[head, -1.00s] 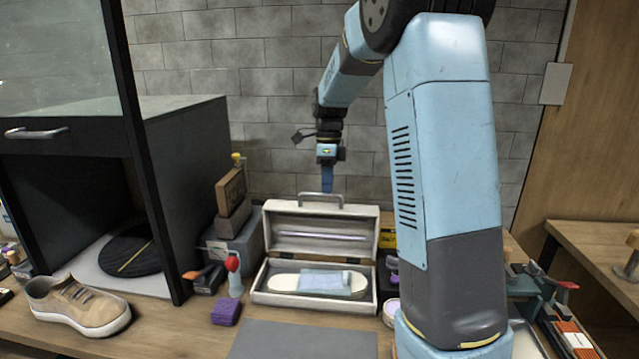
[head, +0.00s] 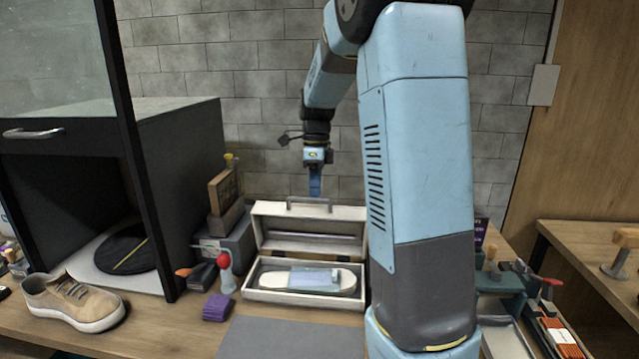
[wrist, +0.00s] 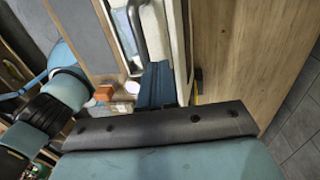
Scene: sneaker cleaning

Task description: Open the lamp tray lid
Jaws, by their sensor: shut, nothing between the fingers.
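The lamp tray is a cream box (head: 306,302) on the bench, and its lid (head: 310,217) stands raised at the back with a grey handle (head: 309,202) on top. A lamp tube lies along the inside of the lid. A white insole-shaped piece with a pale blue cloth (head: 314,279) lies in the box. My gripper (head: 315,188) is shut and empty, at the lid's top edge by the handle; I cannot tell whether it touches. In the wrist view my blue fingers (wrist: 157,85) are close beside the handle (wrist: 137,32).
A tan sneaker (head: 72,303) stands at the left before a dark cabinet (head: 170,150). A purple sponge (head: 217,307) and a red-tipped bottle (head: 225,270) are left of the box. A grey mat (head: 285,338) lies bare in front. The brick wall is behind.

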